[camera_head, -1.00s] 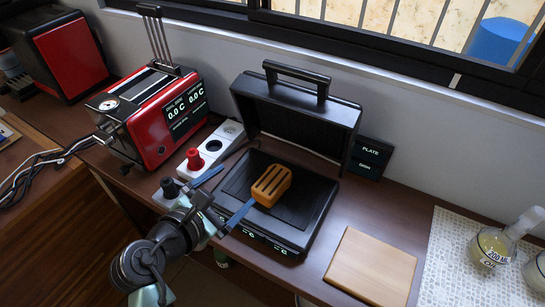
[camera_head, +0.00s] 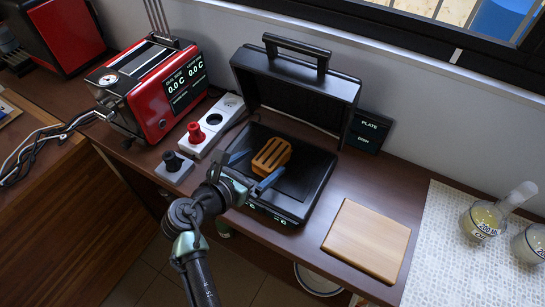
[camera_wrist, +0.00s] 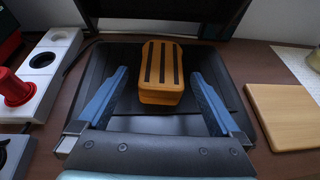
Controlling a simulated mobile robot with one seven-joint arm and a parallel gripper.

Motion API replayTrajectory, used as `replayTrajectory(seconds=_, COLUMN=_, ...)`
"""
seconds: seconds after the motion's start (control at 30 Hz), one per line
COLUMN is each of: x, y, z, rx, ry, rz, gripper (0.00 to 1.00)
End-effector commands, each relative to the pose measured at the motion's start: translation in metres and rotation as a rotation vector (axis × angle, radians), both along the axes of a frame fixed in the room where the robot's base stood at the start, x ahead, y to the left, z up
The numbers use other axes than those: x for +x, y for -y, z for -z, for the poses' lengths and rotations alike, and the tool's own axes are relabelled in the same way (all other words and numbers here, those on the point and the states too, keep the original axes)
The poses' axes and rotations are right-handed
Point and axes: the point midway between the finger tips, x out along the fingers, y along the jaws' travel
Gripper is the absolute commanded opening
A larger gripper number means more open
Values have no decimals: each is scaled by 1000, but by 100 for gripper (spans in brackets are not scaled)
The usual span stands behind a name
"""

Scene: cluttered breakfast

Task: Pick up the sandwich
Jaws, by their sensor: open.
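The sandwich (camera_head: 271,155) is golden brown with dark grill stripes and lies on the black plate of the open grill (camera_head: 318,165). In the wrist view the sandwich (camera_wrist: 161,72) sits upper middle, a little beyond and between my blue fingers. My gripper (camera_head: 254,171) is open and empty, at the near side of the sandwich. In the wrist view my gripper (camera_wrist: 160,95) has one finger on each side, with gaps between the fingers and the sandwich. The sandwich's far side is hidden.
The grill's raised lid (camera_head: 297,90) stands behind the sandwich. A wooden board (camera_head: 367,240) lies to the right, with glass flasks (camera_head: 483,222) on a pale mat (camera_head: 440,240) beyond it. A power strip with a red plug (camera_head: 196,133) and a red machine (camera_head: 150,95) stand left.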

Motion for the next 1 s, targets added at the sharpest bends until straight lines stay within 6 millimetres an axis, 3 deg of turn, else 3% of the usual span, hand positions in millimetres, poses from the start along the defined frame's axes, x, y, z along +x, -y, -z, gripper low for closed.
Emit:
replayTrajectory(seconds=0.2, x=22, y=19, z=14, rx=1, ry=1, rz=3, gripper=100)
replayTrajectory(seconds=0.5, x=26, y=21, z=15, rx=2, ry=1, rz=1, gripper=100)
replayTrajectory(seconds=0.9, x=25, y=21, z=15, rx=1, ry=1, rz=0, gripper=30)
replayTrajectory(seconds=1.0, x=26, y=21, z=15, rx=2, ry=1, rz=1, gripper=17)
